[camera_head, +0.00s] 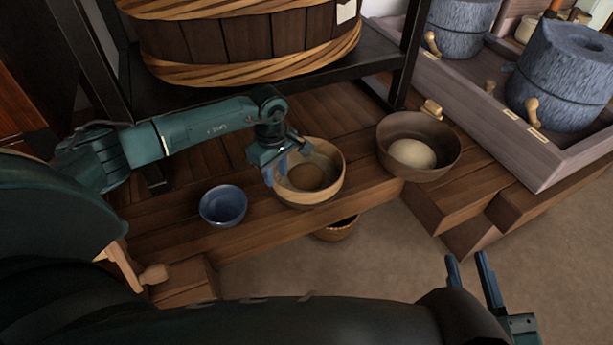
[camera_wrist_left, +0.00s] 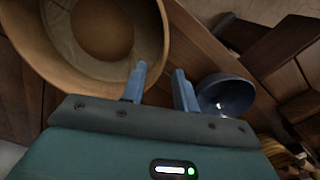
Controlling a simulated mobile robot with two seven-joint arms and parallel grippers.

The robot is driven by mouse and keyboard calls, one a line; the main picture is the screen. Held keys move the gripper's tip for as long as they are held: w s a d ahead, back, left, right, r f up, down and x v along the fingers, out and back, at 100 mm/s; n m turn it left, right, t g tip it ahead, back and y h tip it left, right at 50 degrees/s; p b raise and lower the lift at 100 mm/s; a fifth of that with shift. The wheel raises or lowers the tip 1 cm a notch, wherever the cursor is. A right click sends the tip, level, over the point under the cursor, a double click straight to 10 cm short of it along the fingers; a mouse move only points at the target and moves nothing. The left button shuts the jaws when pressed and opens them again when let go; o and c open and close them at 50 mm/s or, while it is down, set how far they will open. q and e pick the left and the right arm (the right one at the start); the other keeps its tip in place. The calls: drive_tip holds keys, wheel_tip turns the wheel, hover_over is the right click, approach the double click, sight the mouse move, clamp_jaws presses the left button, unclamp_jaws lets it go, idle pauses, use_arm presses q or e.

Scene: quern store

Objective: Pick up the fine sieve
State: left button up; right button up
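The fine sieve appears to be the round, light wooden hoop (camera_head: 328,186) near the bench's front edge. In the left wrist view its pale wall and darker round bottom (camera_wrist_left: 100,28) fill the upper left. My left gripper (camera_head: 275,172) is at the sieve's left rim. In the left wrist view its blue fingers (camera_wrist_left: 160,70) are apart, one overlapping the sieve's wall and one beyond its edge. The rim seems to lie between them; contact cannot be told. My right gripper (camera_head: 471,268) is open and empty over the floor at lower right.
A small blue bowl (camera_head: 223,206) stands left of the sieve. A brown bowl with pale contents (camera_head: 392,155) stands to the right. A woven basket (camera_head: 337,230) is below the bench edge. A large wooden tub (camera_head: 240,40) stands behind. Stone querns (camera_head: 563,75) sit in a trough at right.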

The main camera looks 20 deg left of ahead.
sight(278, 184)
use_arm(q)
drive_tip(key=f, duration=0.1)
drive_tip(key=f+b, duration=0.1)
drive_tip(key=f, duration=0.2)
drive_tip(key=shift+s+d+f, duration=0.15)
drive_tip(key=shift+d+f, duration=0.1)
clamp_jaws()
drive_tip(key=shift+r, duration=0.1)
